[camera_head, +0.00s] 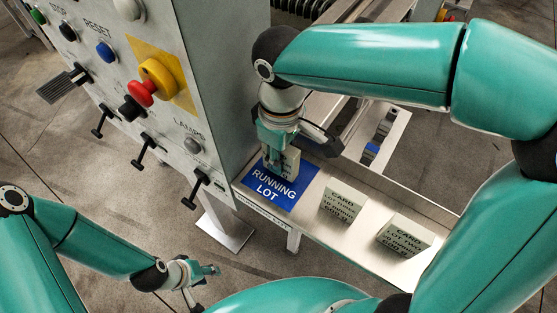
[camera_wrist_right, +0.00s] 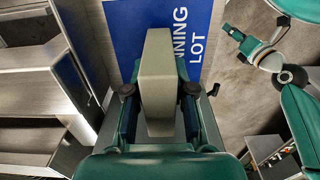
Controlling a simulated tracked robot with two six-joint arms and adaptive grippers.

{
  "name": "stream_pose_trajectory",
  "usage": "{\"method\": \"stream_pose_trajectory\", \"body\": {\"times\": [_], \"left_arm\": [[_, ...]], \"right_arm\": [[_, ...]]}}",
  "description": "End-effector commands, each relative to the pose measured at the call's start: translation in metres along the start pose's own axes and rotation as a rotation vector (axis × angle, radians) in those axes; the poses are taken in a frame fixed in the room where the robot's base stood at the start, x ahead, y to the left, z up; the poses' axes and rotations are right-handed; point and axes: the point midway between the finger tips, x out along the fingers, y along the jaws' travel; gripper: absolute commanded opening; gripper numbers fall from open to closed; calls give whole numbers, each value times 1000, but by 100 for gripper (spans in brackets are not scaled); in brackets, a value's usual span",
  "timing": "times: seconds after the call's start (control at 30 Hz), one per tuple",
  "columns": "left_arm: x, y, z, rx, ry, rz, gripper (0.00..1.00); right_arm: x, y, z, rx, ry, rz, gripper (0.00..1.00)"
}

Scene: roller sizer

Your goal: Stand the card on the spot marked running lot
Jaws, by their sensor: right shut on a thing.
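The blue spot marked RUNNING LOT (camera_head: 257,197) lies at the left end of a pale metal shelf (camera_head: 378,274); it also shows in the right wrist view (camera_wrist_right: 122,30). My right gripper (camera_head: 279,160) is over the spot's far part, shut on a grey card (camera_wrist_right: 158,75). The card is upright between its fingers, at the spot; I cannot tell whether its lower edge touches. Two more cards, one LOT ONE (camera_head: 343,202) and one LOT TWO (camera_head: 405,236), stand to the right. My left gripper (camera_head: 206,283) is open and empty, low at left.
A grey control cabinet (camera_head: 215,100) rises just left of the spot, with a red emergency button (camera_head: 142,92) and several black levers. The shelf has a raised back edge. Open floor lies at left.

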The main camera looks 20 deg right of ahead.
Motion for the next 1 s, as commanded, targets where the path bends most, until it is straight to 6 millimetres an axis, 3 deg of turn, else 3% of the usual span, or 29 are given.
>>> {"method": "stream_pose_trajectory", "body": {"times": [0.13,0.53,0.57,0.67,0.7,1.0], "left_arm": [[2,0,0,0,0,0,40],[5,-2,0,0,0,0,40],[4,-1,0,0,0,0,40],[3,-1,0,0,0,0,40],[3,-1,0,0,0,0,40],[2,-1,0,0,0,0,40]], "right_arm": [[16,0,1,1,-2,-1,0],[22,0,0,2,1,-1,0],[20,0,0,2,1,-1,29],[20,0,0,2,0,-1,46],[20,0,0,2,0,-1,49],[18,0,0,1,0,-1,49]]}}
